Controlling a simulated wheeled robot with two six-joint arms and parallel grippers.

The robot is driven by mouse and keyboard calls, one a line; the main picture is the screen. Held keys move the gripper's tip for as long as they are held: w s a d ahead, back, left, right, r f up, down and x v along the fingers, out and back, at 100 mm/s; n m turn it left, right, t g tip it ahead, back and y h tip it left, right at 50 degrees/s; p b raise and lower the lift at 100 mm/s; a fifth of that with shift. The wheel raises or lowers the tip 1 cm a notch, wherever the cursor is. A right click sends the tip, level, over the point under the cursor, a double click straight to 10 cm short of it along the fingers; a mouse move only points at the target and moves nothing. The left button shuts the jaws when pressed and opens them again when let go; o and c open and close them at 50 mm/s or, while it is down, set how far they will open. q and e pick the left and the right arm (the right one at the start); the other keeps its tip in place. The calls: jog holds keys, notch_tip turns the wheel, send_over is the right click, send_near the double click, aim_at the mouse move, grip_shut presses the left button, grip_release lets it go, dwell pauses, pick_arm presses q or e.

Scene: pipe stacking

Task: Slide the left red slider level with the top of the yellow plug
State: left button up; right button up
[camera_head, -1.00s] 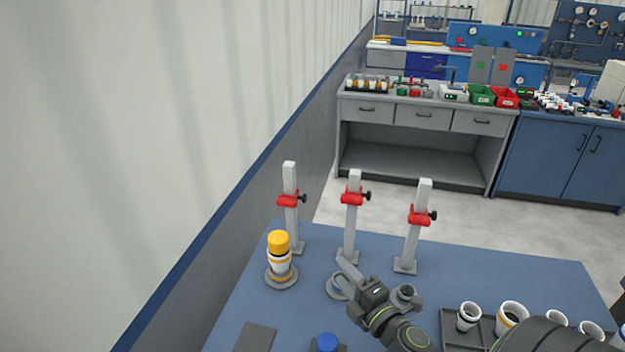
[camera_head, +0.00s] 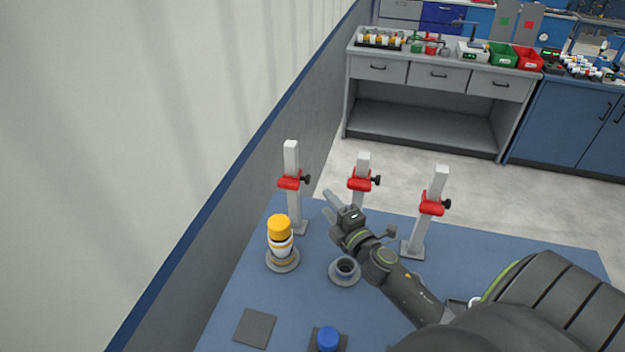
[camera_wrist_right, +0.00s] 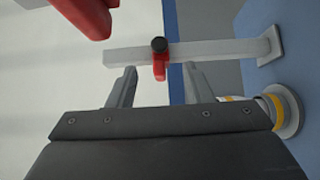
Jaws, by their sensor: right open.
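The left red slider (camera_head: 288,182) sits on the upper part of the left grey post (camera_head: 294,210), with a black knob on its right side. The yellow plug (camera_head: 279,226) tops a white pipe stack on a round base, in front of that post. The slider appears higher than the plug's top in the head view. My right gripper (camera_head: 330,208) is open and empty, to the right of the left post. In the right wrist view the left slider (camera_wrist_right: 160,68) and its knob show beyond and between the open fingers (camera_wrist_right: 160,85), apart from them. My left gripper is out of view.
The middle post with its red slider (camera_head: 360,184) stands just behind my right gripper. The right post's slider (camera_head: 432,204) is farther right. An empty-topped holder (camera_head: 345,270), a grey plate (camera_head: 255,328) and a blue cap (camera_head: 328,339) are on the blue table.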

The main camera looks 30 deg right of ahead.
aim_at(309, 181)
jog(key=w, duration=0.9)
jog(key=shift+d, duration=0.35)
grip_shut()
